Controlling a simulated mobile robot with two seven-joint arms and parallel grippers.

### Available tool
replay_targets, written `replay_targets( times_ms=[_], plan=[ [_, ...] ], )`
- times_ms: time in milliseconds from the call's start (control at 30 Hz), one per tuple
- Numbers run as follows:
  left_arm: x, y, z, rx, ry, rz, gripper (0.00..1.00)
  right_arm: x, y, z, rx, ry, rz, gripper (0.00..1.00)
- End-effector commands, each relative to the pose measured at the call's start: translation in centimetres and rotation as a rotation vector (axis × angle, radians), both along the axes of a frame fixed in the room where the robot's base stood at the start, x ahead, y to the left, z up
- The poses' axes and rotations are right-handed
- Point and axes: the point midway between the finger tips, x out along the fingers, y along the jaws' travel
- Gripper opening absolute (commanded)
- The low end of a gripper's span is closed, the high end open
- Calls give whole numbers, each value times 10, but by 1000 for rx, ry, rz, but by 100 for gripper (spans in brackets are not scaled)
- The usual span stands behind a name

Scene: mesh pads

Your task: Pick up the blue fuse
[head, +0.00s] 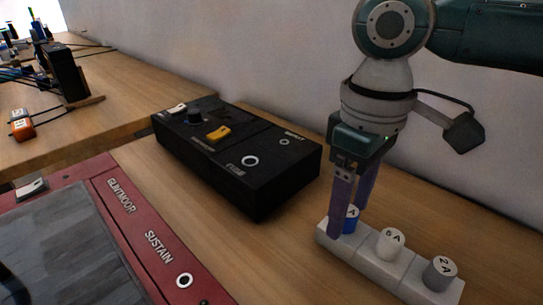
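The blue fuse (350,222) stands upright in a pale fuse holder (366,258) at the lower right of the head view, at the holder's far left end. My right gripper (345,220) points down over it, with one purple finger on each side of the fuse. The near finger hides part of the fuse. I cannot tell whether the fingers press on it. A white fuse marked 5A (390,243) and a grey fuse marked 2A (439,273) stand in the same holder. My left gripper is not in view.
A black box (236,160) with a yellow switch (218,133) sits left of the holder. A red panel labelled Sustain (150,235) fills the lower left. A wall rises behind. Another table (120,85) at the far left holds orange blocks (20,126) and cables.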

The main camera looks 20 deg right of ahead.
Motion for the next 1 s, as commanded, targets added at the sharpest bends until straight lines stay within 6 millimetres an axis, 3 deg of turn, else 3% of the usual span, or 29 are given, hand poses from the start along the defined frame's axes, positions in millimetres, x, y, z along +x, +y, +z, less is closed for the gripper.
replay_targets(
  times_ms=[67, 567, 1000],
  plan=[
    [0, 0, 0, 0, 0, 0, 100, 0, 0, 0, 0, 0, 0, 58],
    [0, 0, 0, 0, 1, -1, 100, 0, 0, 0, 0, 0, 0, 2],
    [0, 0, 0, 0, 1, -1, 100, 0, 0, 1, 0, 0, 0, 0]
  ],
)
